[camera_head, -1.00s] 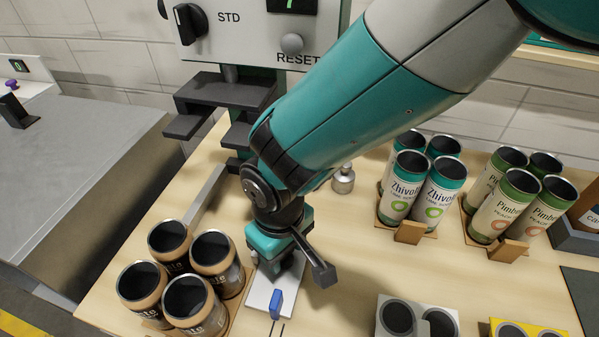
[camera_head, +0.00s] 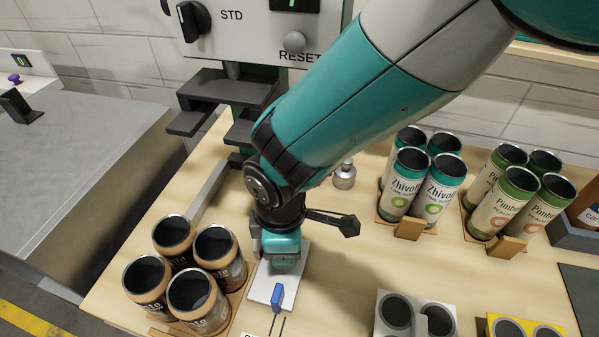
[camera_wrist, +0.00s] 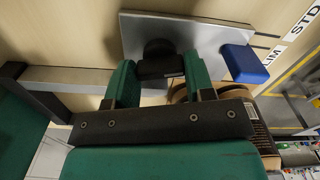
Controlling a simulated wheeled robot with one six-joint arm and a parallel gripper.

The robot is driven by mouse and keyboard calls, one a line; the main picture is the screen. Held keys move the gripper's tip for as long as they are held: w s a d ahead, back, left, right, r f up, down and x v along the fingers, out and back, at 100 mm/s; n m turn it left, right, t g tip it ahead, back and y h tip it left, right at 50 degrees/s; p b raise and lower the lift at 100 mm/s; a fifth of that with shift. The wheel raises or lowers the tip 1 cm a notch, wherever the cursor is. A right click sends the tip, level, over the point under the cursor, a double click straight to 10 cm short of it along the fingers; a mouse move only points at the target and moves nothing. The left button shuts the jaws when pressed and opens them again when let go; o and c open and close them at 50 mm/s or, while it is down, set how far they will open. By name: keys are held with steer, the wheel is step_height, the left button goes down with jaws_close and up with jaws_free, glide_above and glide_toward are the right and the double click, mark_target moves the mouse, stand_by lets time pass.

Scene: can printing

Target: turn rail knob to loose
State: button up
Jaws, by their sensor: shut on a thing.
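The rail knob (camera_wrist: 160,58) is black and sits on a pale grey plate (camera_wrist: 143,28) in the wrist view. My gripper (camera_wrist: 160,80) is shut on the knob, with one green finger on each side of it. A blue tab (camera_wrist: 245,64) stands at the plate's end. In the head view my gripper (camera_head: 282,262) points down over the plate (camera_head: 262,291), and the blue tab (camera_head: 277,297) shows in front of it. The knob is hidden there by my gripper. The grey rail (camera_head: 207,191) runs behind toward the machine.
Several brown cans (camera_head: 193,298) stand close to the left of my gripper. Green-topped cans (camera_head: 405,183) stand in holders at the right. A machine with a dial (camera_head: 190,20) is behind. The table between my gripper and the right-hand cans (camera_head: 350,270) is mostly clear.

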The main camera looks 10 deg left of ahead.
steer(key=shift+a+n, duration=0.1)
steer(key=shift+n, duration=0.2)
stand_by(0.4)
steer(key=o, duration=0.9)
steer(key=shift+r, duration=0.1)
step_height(320, 180, up, 17)
steer(key=shift+r+b, duration=0.15)
steer(key=shift+b, duration=0.55)
